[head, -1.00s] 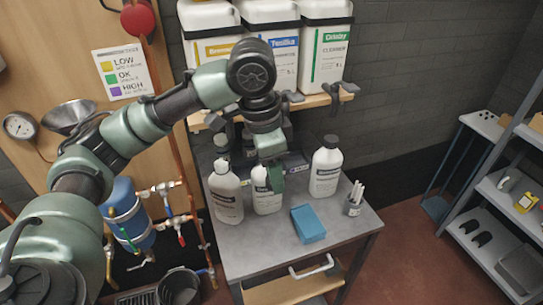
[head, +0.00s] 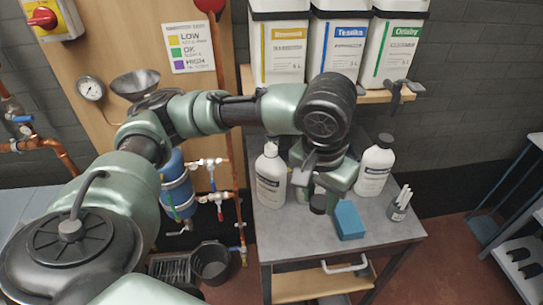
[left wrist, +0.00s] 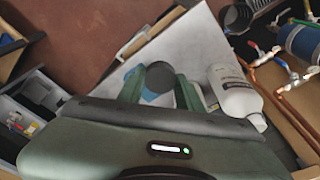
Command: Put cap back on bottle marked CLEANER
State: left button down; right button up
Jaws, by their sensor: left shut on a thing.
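My left gripper (head: 320,195) is shut on a dark round cap (head: 318,204), above the front part of the grey table, next to the blue sponge. In the left wrist view the cap (left wrist: 159,77) sits between the two green fingers. A white bottle (head: 270,178) stands upright to the left of my gripper; it shows no dark cap. It also shows in the left wrist view (left wrist: 235,92). Another white bottle (head: 374,172) with a black cap stands to the right. My gripper mostly hides the middle bottle. The labels are too small to read. My right gripper is out of view.
The blue sponge (head: 348,219) and a cup of white sticks (head: 398,207) are on the grey table (head: 385,232). Large jugs (head: 338,45) stand on the shelf behind. Pipes and valves (head: 212,180) are left of the table.

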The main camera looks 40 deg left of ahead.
aim_at(270, 171)
jog(key=k+j, duration=1)
jog(key=u, duration=1.45)
